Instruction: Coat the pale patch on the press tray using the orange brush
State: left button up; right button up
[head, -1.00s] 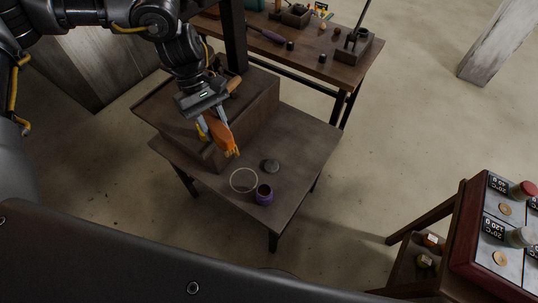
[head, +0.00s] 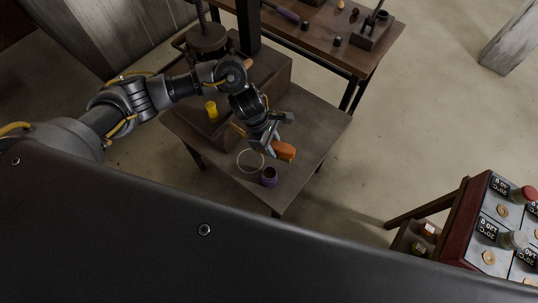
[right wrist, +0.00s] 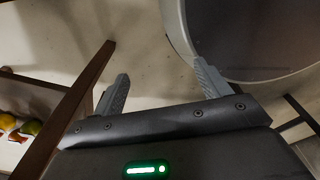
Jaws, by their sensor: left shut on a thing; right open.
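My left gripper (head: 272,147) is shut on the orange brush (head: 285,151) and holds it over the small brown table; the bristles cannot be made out. A thin pale ring (head: 238,163) lies beside the jar. A dark press (head: 207,38) with an upright screw stands at the back left. I cannot make out the press tray or its pale patch. My right gripper (right wrist: 160,87) is open and empty in the right wrist view.
The small table (head: 322,132) has a raised wooden box (head: 272,78) at its back, with a yellow cylinder (head: 211,110) beside the arm. A workbench (head: 350,58) with tools stands behind. A red-edged stand (head: 452,228) with labelled panels is at the right. Open floor lies between.

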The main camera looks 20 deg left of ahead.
pick_arm(q)
jog(key=shift+s+a+f+n+t+b, duration=0.15)
jog(key=shift+s+f+n+b, duration=0.35)
jog(key=shift+f, duration=1.25)
jog(key=shift+s+f+n+t+b, duration=0.2)
jog(key=shift+s+f+n+b, duration=0.25)
jog(key=shift+f, duration=1.35)
jog(key=shift+s+a+f+n+t+b, duration=0.15)
jog(key=shift+s+f+n+b, duration=0.35)
jog(key=shift+f, duration=1.25)
pick_arm(e)
jog(key=shift+s+f, duration=0.4)
jog(key=shift+f, duration=0.3)
jog(key=shift+s+f, duration=0.4)
jog(key=shift+f, duration=0.3)
pick_arm(q)
jog(key=shift+w+d, duration=0.1)
jog(key=shift+f+b, duration=0.5)
jog(key=shift+b, duration=0.15)
pick_arm(e)
jog(key=shift+d+f, duration=0.1)
jog(key=shift+f, duration=0.45)
pick_arm(q)
jog(key=shift+f+b, duration=0.1)
jog(key=shift+b, duration=0.25)
pick_arm(e)
jog(key=shift+f, duration=0.35)
